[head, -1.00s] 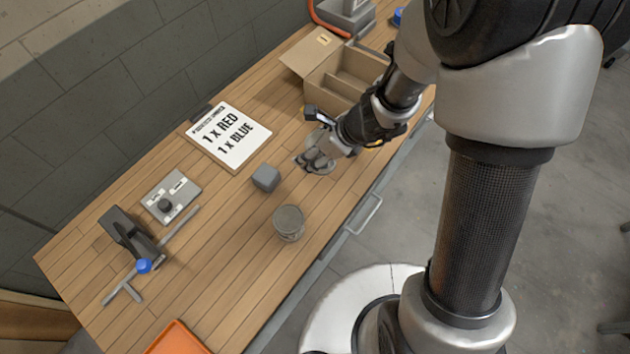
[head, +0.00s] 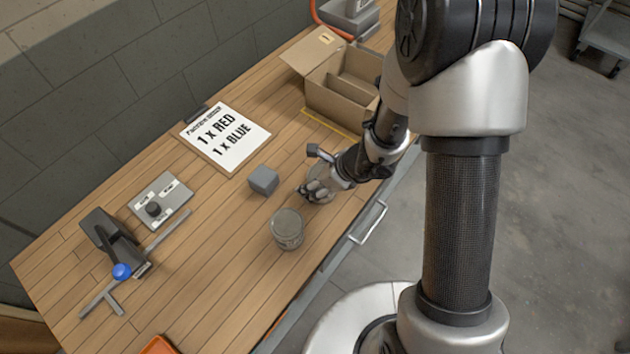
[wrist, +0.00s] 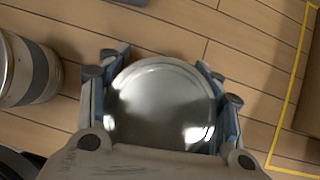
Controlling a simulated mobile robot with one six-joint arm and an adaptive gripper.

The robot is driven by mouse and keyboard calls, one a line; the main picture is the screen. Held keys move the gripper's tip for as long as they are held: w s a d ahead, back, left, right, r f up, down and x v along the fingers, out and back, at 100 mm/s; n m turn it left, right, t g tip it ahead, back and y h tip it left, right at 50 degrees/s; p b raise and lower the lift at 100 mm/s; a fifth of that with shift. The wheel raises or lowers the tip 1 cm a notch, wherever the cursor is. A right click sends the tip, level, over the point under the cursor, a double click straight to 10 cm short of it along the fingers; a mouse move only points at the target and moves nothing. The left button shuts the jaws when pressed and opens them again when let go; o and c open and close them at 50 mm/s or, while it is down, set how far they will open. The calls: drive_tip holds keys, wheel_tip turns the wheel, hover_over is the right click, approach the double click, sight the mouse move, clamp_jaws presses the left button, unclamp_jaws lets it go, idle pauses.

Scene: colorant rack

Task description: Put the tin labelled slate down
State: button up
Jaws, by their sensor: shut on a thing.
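My gripper (head: 312,191) is shut on a round metal tin, over the wooden bench. In the wrist view the tin's shiny lid (wrist: 160,102) sits between the two fingers (wrist: 158,98). In the head view the gripper partly hides this tin (head: 324,176). Its label is not readable, and I cannot tell whether its base touches the bench. A second grey tin (head: 287,230) stands upright on the bench, nearer the camera and apart from the gripper. It also shows at the left of the wrist view (wrist: 38,70).
A grey block (head: 263,180) lies left of my gripper. An open divided cardboard box (head: 340,105) stands behind, by a yellow line (head: 330,124). A sign (head: 225,138), a button box (head: 160,200) and a dark blue-knobbed device (head: 112,240) are farther left. Bare bench (head: 215,270) lies in front.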

drive_tip(key=shift+f+b, duration=0.2)
drive_tip(key=shift+b, duration=0.1)
drive_tip(key=o, duration=1.1)
drive_tip(key=shift+o, duration=0.2)
drive_tip(key=shift+r, duration=0.1)
